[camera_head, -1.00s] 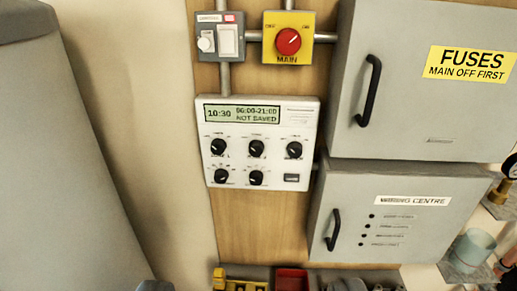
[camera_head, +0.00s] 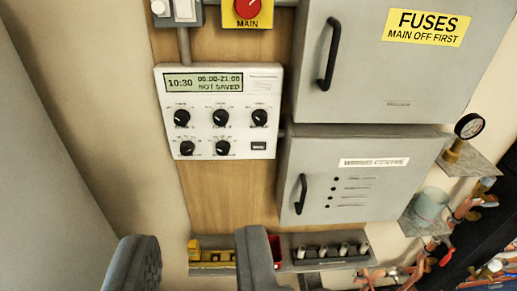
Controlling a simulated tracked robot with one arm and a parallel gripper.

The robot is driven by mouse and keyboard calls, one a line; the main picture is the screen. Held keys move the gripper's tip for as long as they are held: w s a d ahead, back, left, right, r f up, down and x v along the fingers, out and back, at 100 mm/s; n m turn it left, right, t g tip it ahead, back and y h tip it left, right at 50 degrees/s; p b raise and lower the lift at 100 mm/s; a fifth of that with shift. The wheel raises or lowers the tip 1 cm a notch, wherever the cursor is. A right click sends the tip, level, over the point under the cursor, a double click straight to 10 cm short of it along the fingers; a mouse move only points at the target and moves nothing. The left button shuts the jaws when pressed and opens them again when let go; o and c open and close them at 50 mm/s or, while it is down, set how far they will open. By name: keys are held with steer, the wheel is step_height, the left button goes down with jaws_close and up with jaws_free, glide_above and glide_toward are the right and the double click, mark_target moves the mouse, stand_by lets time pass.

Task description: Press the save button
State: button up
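The white programmer panel (camera_head: 219,110) is on the wooden board, left of centre. Its display (camera_head: 203,83) reads 10:30, 06:00-21:00, NOT SAVED. Several black knobs sit below the display. A small dark rectangular button (camera_head: 258,146) is at the panel's lower right; its label is too small to read. My gripper (camera_head: 198,265) shows at the bottom edge, with its two dark fingers wide apart and nothing between them. It appears below the panel in the picture and does not touch it.
The fuses cabinet (camera_head: 386,75) and the wiring centre cabinet (camera_head: 350,180) stand out at right, with black handles. A red main switch (camera_head: 247,8) is above the panel. A shelf (camera_head: 320,262) with small parts runs below. A large grey surface (camera_head: 45,180) fills the left.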

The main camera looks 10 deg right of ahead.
jaws_close()
stand_by(1.4)
